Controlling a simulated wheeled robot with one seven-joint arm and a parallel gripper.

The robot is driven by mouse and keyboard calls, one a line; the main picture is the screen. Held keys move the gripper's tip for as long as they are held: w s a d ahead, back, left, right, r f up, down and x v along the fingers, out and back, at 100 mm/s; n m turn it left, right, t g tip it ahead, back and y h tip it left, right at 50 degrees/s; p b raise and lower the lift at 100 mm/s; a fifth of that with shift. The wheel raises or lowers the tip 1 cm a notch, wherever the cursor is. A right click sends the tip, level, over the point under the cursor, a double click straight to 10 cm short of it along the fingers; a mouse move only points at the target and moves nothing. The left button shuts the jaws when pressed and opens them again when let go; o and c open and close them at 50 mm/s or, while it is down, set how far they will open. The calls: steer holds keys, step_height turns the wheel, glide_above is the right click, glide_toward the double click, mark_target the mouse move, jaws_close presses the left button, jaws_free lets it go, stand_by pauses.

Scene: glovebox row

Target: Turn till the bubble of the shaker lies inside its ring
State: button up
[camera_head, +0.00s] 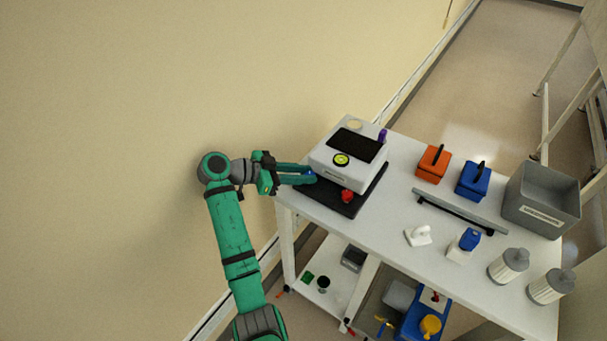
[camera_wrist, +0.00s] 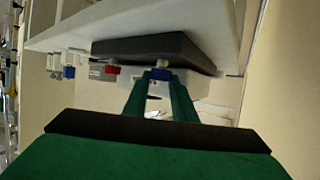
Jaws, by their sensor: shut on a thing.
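The shaker (camera_head: 327,161) is a white box with a dark top plate, at the left end of the white table. Its round yellow-green bubble level (camera_head: 341,159) sits in a dark rim on the top; the bubble is too small to place against its ring. A red knob (camera_head: 347,196) shows at the front, a purple one (camera_head: 382,135) at the back right. My gripper (camera_head: 310,176) reaches in from the left and is shut on the blue knob (camera_wrist: 160,74) at the near left corner. The fingers mostly hide this knob. The red knob also shows in the wrist view (camera_wrist: 112,69).
The shaker stands on a dark slab (camera_head: 346,207) on the table (camera_head: 385,228). To the right are an orange box (camera_head: 433,166), a blue box (camera_head: 472,182), a grey bar (camera_head: 458,211), a grey bin (camera_head: 540,203) and two white canisters. A wall lies behind my arm.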

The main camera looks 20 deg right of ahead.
stand_by(0.3)
steer(key=o, duration=0.8)
steer(key=shift+c, duration=0.2)
steer(key=shift+r, duration=0.2)
steer(key=r, duration=0.3)
steer(key=shift+s+a+r, duration=0.1)
steer(key=shift+s+r, duration=0.1)
steer(key=shift+s, duration=0.1)
steer(key=s+a+r, duration=0.3)
steer(key=s+r, duration=0.6)
steer(key=s, duration=0.4)
steer(key=shift+a, duration=0.25)
